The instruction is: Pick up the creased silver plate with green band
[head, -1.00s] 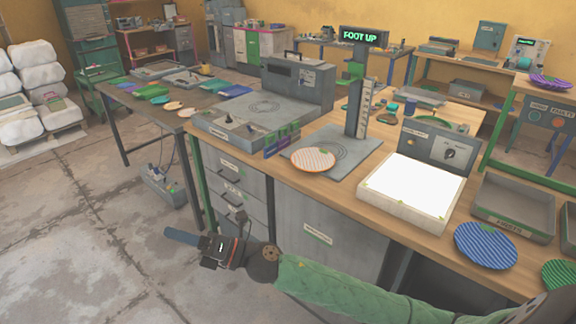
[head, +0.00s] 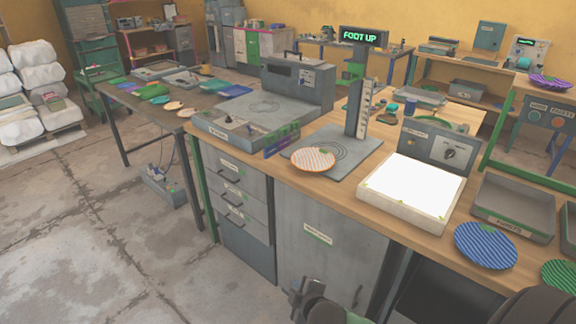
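I cannot make out a creased silver plate with a green band in the head view. A white plate with orange stripes (head: 313,159) lies on the grey gauge stand, with a small green mark at its rim. A blue striped plate (head: 485,245) lies at the bench's front right, and a green plate (head: 562,275) is partly cut off beside it. My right gripper (head: 298,297) shows only as a dark part at the bottom edge, in front of the grey cabinet and below the bench top; its fingers are not clear. My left gripper is out of view.
A lit white panel (head: 415,186) stands on the bench beside a grey tray (head: 513,207). A grey press-like machine (head: 299,84) stands farther left. A side table (head: 117,95) holds several coloured flat pieces. Purple plates (head: 551,81) sit at far right.

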